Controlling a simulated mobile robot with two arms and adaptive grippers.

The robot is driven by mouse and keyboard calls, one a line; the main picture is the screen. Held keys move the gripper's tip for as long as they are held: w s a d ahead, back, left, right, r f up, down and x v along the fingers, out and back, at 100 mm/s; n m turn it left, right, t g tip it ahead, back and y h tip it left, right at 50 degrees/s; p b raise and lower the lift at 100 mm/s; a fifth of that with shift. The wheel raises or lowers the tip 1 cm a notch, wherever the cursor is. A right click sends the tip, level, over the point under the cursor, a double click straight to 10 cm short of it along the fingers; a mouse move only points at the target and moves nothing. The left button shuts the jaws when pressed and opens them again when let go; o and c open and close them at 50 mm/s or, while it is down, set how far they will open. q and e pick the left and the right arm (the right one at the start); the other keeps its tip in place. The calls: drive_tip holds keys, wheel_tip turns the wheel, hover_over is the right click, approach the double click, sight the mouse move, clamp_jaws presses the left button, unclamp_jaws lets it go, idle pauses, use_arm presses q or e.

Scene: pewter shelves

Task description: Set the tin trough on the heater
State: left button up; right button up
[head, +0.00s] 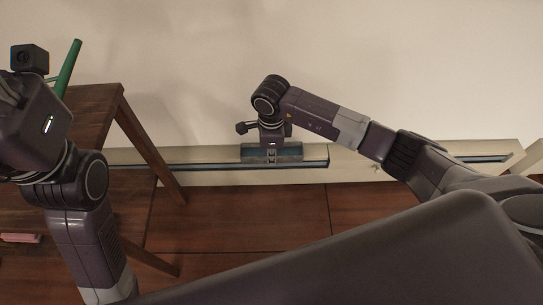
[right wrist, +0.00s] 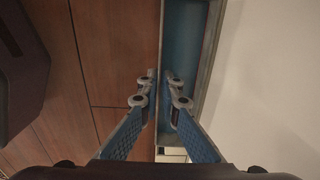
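The tin trough (head: 270,153) is a grey-blue channel at the heater by the wall, in the middle of the head view. The heater (head: 230,172) is a long, low cream unit with a dark slot along its top. My right gripper (head: 271,141) is above the trough. In the right wrist view the trough's blue inside (right wrist: 180,45) shows, and my right gripper (right wrist: 160,77) has one finger on each side of its rim, closed in on it. Whether the trough's underside touches the heater is hidden. My left gripper (head: 8,92) is cut off at the left edge; its fingers are unclear.
A dark wooden table (head: 95,97) with slanted legs stands at the left, a green object (head: 67,68) at its back. A pink item (head: 20,238) lies low at the left. The wooden floor (head: 250,215) in front of the heater is clear.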

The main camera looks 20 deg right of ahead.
drive_tip(key=o, duration=0.5)
drive_tip(key=shift+c, duration=0.2)
wheel_tip(320, 180, up, 12)
drive_tip(key=shift+s, duration=0.2)
idle(0.5)
